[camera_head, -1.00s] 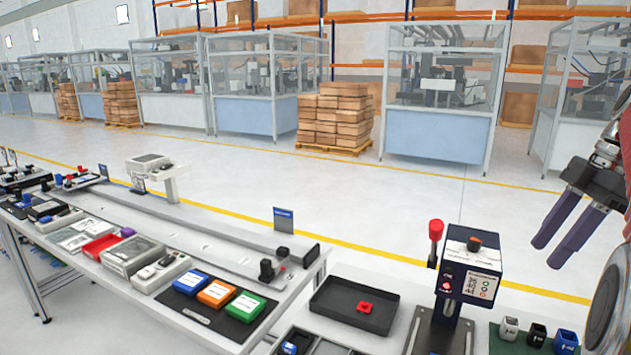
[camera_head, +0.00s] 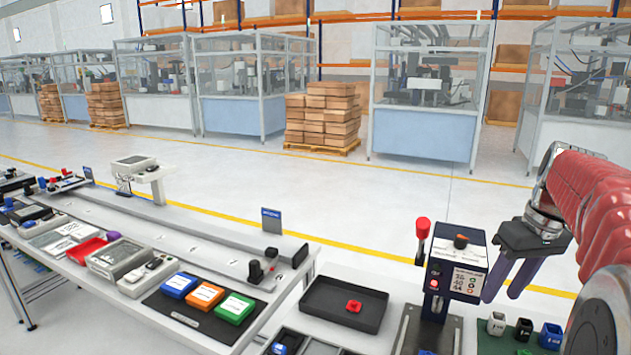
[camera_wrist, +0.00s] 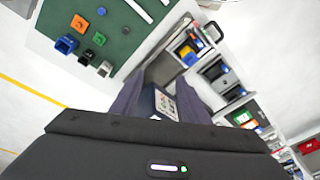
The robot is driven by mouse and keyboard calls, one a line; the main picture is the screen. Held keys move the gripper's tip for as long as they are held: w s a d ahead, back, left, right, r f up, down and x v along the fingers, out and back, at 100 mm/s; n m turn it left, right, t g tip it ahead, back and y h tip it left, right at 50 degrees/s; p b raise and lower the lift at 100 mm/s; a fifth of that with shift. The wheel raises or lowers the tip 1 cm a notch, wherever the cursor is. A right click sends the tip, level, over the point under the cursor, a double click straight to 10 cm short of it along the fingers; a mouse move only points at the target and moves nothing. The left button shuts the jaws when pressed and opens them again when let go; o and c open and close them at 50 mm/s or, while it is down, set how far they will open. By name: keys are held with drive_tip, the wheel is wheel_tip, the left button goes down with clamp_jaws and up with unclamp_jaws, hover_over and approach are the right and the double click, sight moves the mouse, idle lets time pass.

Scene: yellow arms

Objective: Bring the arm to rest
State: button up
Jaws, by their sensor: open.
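My gripper (camera_head: 510,280) is at the right of the head view, at the end of my red-sleeved arm. Its two purple fingers point down and stand apart, with nothing seen between them. It appears beside the dark blue press-like device (camera_head: 457,262) with a red-knobbed lever. In the wrist view the fingers (camera_wrist: 150,92) also stand apart, and the device's label panel (camera_wrist: 166,104) shows beyond them. The fingers partly hide the device in that view.
A black tray (camera_head: 318,308) with a red part (camera_head: 353,306) lies left of the device. A green mat (camera_wrist: 90,30) holds several small blocks. A long white bench (camera_head: 90,272) with blue, orange and green boxes runs left. Open floor (camera_head: 340,190) lies behind.

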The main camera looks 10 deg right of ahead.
drive_tip(key=s+a+f+t, duration=0.1)
drive_tip(key=s+a, duration=0.3)
drive_tip(key=a, duration=0.5)
drive_tip(key=s+a+f+t, duration=0.1)
drive_tip(key=s+a+f, duration=0.2)
drive_tip(key=a, duration=0.7)
drive_tip(key=s+a+f+t+h, duration=0.1)
drive_tip(key=s+a+f, duration=0.2)
drive_tip(key=a, duration=0.7)
drive_tip(key=shift+s+f+t, duration=0.3)
drive_tip(key=shift+s, duration=0.55)
